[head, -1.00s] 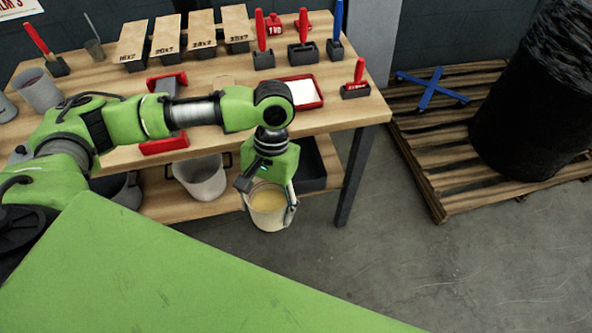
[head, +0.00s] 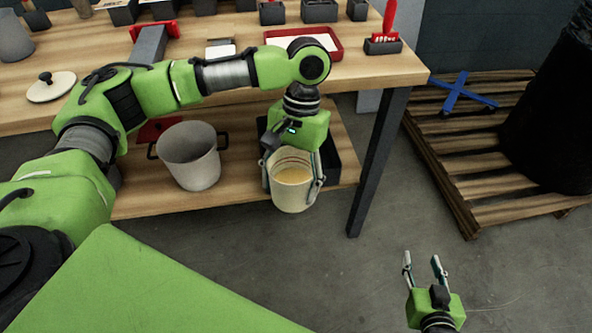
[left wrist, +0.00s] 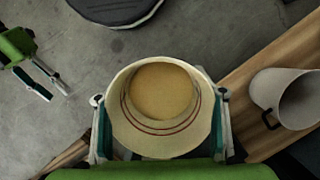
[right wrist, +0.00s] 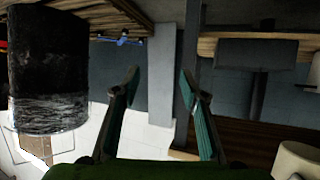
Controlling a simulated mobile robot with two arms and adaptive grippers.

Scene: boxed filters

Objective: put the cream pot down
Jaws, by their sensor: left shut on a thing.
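The cream pot (head: 291,197) is round and open, with tan content inside. It is upright in front of the right end of the lower shelf, and I cannot tell whether its base touches anything. My left gripper (head: 293,184) is above it with fingers on opposite sides, shut on it. In the left wrist view the pot (left wrist: 160,139) sits between the fingers, and its underside is hidden. My right gripper (head: 422,258) is open and empty over the floor at the lower right. Its spread fingers also show in the right wrist view (right wrist: 160,78).
The workbench's lower shelf (head: 240,197) holds a grey pot (head: 196,168) left of the cream pot and a dark tray (head: 330,168) behind it. A table leg (head: 376,165) stands to the right. A pallet (head: 445,170) lies farther right. Floor in front is clear.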

